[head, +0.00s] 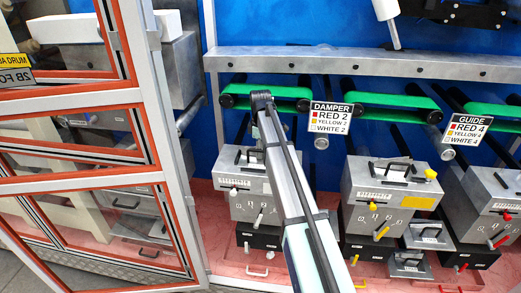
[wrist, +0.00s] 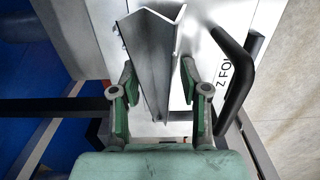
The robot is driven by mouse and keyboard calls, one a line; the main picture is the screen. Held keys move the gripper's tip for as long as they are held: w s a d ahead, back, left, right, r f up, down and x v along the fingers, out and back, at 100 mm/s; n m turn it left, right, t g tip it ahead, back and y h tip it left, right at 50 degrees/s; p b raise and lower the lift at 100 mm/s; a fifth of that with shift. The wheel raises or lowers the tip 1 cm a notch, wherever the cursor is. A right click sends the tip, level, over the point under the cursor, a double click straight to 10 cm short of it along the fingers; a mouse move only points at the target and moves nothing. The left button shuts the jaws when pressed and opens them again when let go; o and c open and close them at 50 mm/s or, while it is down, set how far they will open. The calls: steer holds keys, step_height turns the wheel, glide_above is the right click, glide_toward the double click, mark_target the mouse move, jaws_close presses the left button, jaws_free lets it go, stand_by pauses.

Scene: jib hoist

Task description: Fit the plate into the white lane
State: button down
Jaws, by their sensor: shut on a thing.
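In the wrist view, my gripper (wrist: 158,82) is shut on a long grey bent metal piece (wrist: 150,50), which I take to be the plate. It runs up the picture between the two green-padded fingers, with its V-shaped far end beyond the fingertips. In the head view, my gripper and the held piece cannot be made out. The left grey box (head: 246,180) there has white knobs and seems to be the white lane. My arm passes in front of its right side.
A white panel with a black handle (wrist: 238,75) lies close right of my gripper. Boxes with yellow knobs (head: 388,195) and red knobs (head: 485,205) stand to the right. An orange-trimmed glazed frame (head: 95,165) stands left. Green belts (head: 385,100) and signs hang above.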

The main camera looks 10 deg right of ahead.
steer(key=shift+f, duration=0.1)
steer(key=c, duration=0.6)
jaws_free()
step_height(320, 180, up, 12)
steer(key=b, duration=0.3)
